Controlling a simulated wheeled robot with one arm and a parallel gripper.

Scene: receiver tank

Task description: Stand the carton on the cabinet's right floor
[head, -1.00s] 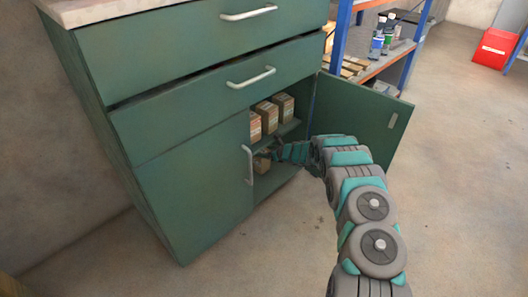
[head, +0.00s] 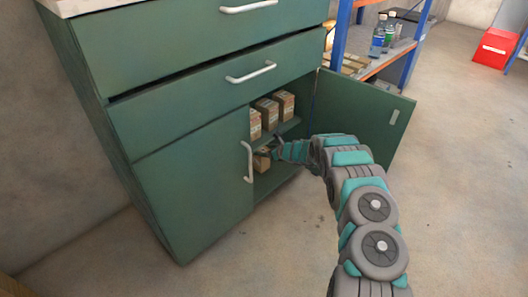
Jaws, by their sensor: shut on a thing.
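The green cabinet (head: 190,200) stands at the left of the head view. Its right door (head: 365,120) is swung open to the right and its left door is shut. A brown carton (head: 262,160) is low in the right compartment, below the shelf, partly hidden by the left door's edge. My gripper (head: 272,153) reaches into the opening and is shut on this carton. The fingertips are small and partly hidden. I cannot tell whether the carton touches the cabinet floor (head: 272,182).
Several similar cartons (head: 268,110) stand in a row on the shelf above my gripper. The left door's handle (head: 247,162) juts out close to the opening. A blue rack (head: 375,60) with bottles stands behind the open door. The concrete floor (head: 450,200) at right is clear.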

